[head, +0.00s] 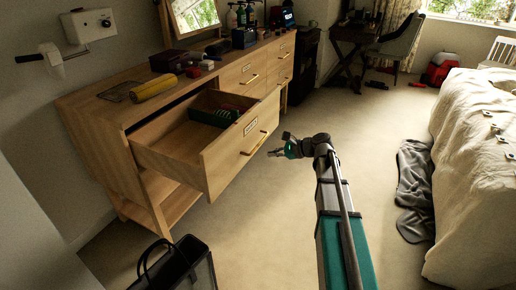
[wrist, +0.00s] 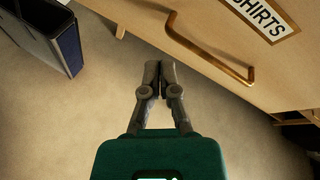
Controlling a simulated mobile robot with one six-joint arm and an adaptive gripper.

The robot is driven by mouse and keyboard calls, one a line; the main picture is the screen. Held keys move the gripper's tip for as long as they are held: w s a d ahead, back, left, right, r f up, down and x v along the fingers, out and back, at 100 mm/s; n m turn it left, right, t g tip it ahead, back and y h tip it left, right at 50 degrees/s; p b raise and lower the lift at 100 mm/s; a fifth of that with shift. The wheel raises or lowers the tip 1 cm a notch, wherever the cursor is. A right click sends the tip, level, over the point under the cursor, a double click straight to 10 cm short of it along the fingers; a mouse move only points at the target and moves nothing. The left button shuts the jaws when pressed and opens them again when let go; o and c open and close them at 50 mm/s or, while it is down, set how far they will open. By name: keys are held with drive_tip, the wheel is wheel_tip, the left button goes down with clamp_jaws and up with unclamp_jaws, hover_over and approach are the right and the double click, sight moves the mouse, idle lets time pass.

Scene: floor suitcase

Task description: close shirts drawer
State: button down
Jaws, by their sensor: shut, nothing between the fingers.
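The shirts drawer (head: 228,152) is pulled out from the light wooden dresser in the head view, with a dark green item (head: 214,117) inside. Its front, with a "SHIRTS" label (wrist: 264,16), shows at the upper right of the wrist view. A brass bar handle (wrist: 208,50) is on that front; it also shows in the head view (head: 254,143). My gripper (wrist: 159,66) is shut and empty, just below the drawer front's edge in the wrist view, apart from the handle. In the head view my gripper (head: 272,153) is just right of the drawer front.
A dark open bag (head: 178,268) stands on the floor at the lower left, also in the wrist view (wrist: 40,30). A yellow roll (head: 154,88) lies on the dresser top. A bed (head: 480,170) and grey cloth (head: 413,190) are on the right. Carpet between is clear.

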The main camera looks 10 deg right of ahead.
sight(253, 136)
drive_tip(key=w+d+f+m+t+y+b, duration=0.2)
drive_tip(key=w+d+m+t+b, duration=0.2)
drive_tip(key=w+d+m+b, duration=0.3)
drive_tip(key=shift+d+f+y+b, duration=0.4)
drive_tip(key=shift+d+b, duration=0.15)
drive_tip(key=shift+b, duration=0.3)
drive_tip(key=shift+w+a, duration=0.1)
drive_tip(key=shift+a, duration=0.05)
drive_tip(key=x, duration=1.3)
drive_tip(key=shift+w+a+r, duration=0.1)
drive_tip(key=shift+w+a, duration=0.1)
drive_tip(key=shift+w, duration=0.15)
drive_tip(key=shift+w+d, duration=0.1)
